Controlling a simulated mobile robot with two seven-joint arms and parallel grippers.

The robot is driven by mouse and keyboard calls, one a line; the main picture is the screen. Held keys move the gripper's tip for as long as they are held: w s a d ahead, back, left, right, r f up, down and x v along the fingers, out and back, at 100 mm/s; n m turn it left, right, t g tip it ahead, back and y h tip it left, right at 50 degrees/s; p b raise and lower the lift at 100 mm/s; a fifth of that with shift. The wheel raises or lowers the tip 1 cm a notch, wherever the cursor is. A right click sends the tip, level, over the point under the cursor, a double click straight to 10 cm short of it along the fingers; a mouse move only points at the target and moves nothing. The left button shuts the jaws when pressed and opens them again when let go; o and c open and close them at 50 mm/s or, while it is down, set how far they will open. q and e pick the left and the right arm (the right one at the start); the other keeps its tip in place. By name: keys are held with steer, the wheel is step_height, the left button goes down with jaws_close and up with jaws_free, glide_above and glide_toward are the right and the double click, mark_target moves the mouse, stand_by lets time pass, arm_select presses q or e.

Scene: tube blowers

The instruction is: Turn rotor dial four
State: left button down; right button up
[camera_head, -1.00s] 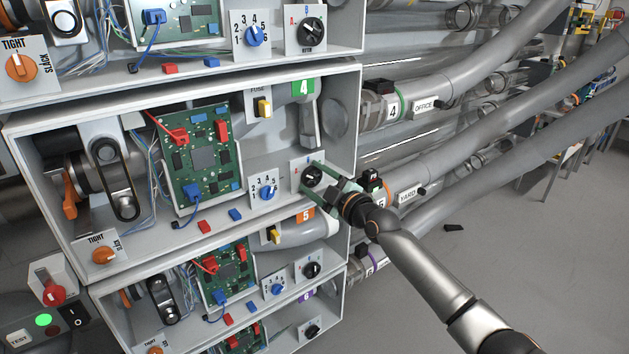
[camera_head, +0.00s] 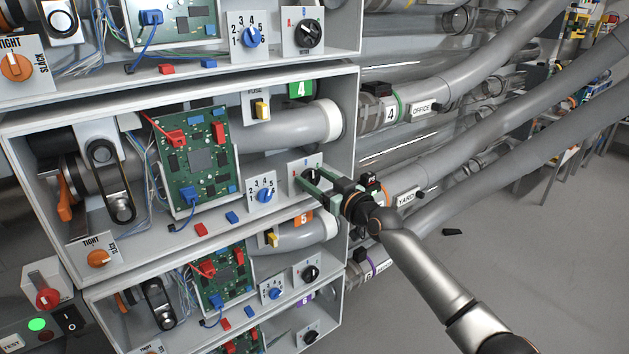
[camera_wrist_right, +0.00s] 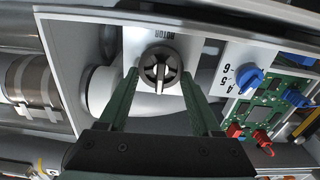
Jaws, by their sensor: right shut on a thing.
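The rotor dial of the box with the green 4 label (camera_head: 301,88) is a round black knob (camera_head: 310,175) on a white plate at the box's lower right. In the right wrist view the dial (camera_wrist_right: 160,68) faces me, with a pale ridge across it pointing roughly up and down in the picture and "ROTOR" printed beside it. My right gripper (camera_head: 309,179) has its two green fingers around the dial, one on each side, shut on it. A grey curved pipe (camera_head: 300,122) inside this box runs sideways to a white ring at the right wall. My left gripper is not in view.
A blue numbered dial (camera_head: 264,195) sits just left of the rotor plate. A green circuit board (camera_head: 195,160) and an orange tight/slack knob (camera_head: 98,258) are further left. Similar boxes stand above and below. Grey hoses (camera_head: 470,75) run off right; open floor lies below them.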

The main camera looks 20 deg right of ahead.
steer(key=m, duration=0.3)
steer(key=shift+d+f, duration=0.15)
steer(key=m, duration=0.2)
steer(key=shift+m, duration=0.4)
steer(key=m, duration=0.2)
steer(key=shift+w+d+f+m, duration=0.1)
steer(key=shift+d+m, duration=0.05)
steer(key=shift+m, duration=0.15)
steer(key=m, duration=0.3)
steer(key=shift+f+p, duration=0.15)
steer(key=shift+p, duration=0.25)
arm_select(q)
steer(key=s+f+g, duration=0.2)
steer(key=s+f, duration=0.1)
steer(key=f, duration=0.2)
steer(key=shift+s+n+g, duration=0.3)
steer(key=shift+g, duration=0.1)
arm_select(e)
steer(key=shift+d+f+m, duration=0.1)
steer(key=shift+m, duration=0.5)
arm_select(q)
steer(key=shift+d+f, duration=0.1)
arm_select(e)
steer(key=o, duration=1)
steer(key=shift+o, duration=0.4)
